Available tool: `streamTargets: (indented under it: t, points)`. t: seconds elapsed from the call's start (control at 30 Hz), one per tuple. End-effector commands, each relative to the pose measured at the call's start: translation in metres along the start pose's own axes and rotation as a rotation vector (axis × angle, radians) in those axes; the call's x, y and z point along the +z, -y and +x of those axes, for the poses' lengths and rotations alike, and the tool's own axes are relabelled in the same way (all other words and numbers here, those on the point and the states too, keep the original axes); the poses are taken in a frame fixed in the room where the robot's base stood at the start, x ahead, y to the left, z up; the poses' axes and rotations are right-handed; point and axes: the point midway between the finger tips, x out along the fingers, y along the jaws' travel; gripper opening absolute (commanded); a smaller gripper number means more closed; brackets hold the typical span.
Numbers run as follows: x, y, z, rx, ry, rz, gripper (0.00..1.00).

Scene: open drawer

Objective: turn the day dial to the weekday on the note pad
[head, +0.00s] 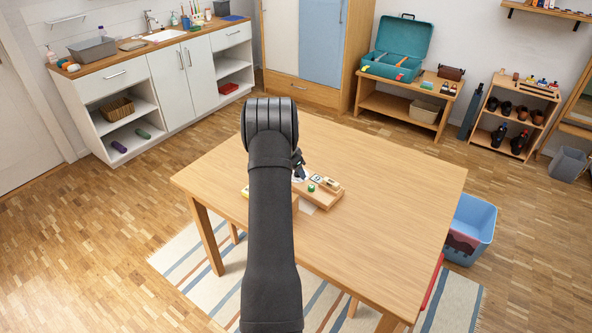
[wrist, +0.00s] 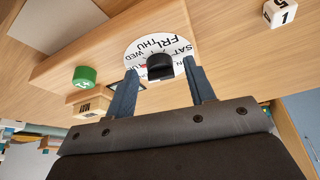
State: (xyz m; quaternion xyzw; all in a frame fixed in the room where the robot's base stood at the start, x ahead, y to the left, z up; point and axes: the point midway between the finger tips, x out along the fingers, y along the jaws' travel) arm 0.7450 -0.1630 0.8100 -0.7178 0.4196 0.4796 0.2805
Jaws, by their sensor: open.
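The day dial (wrist: 146,47) is a white disc with weekday names round its rim, set on a wooden board (wrist: 62,68). THU, FRI and SAT read along its far side; other names are partly hidden. A black knob (wrist: 160,66) stands at its middle. My gripper (wrist: 160,69) is open, with one finger on each side of the knob; I cannot tell whether they touch it. A pale blank sheet (wrist: 70,18) shows at the upper left of the wrist view; I cannot tell whether it is the note pad. No note is readable.
A green round piece (wrist: 84,77) and a lettered wooden block (wrist: 93,107) sit left of the dial. A white numbered cube (wrist: 281,13) is at the upper right. In the head view, the table (head: 400,205) is clear to the right, and my arm hides part of the board.

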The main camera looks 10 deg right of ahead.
Motion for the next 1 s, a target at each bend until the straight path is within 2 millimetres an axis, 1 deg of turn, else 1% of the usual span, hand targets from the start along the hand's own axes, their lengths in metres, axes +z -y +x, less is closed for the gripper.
streamTargets:
  t: [0.2,0.43,0.77,1.0]
  points:
    - [-0.0001,0.0000,0.0002,0.000,0.000,0.000,0.49]
    - [0.0000,-0.0001,0.0001,0.000,0.000,0.000,0.05]
    - [-0.0002,-0.0007,-0.0002,-0.017,0.000,-0.040,0.05]
    - [-0.0004,-0.0023,-0.0001,-0.071,0.000,-0.171,0.05]
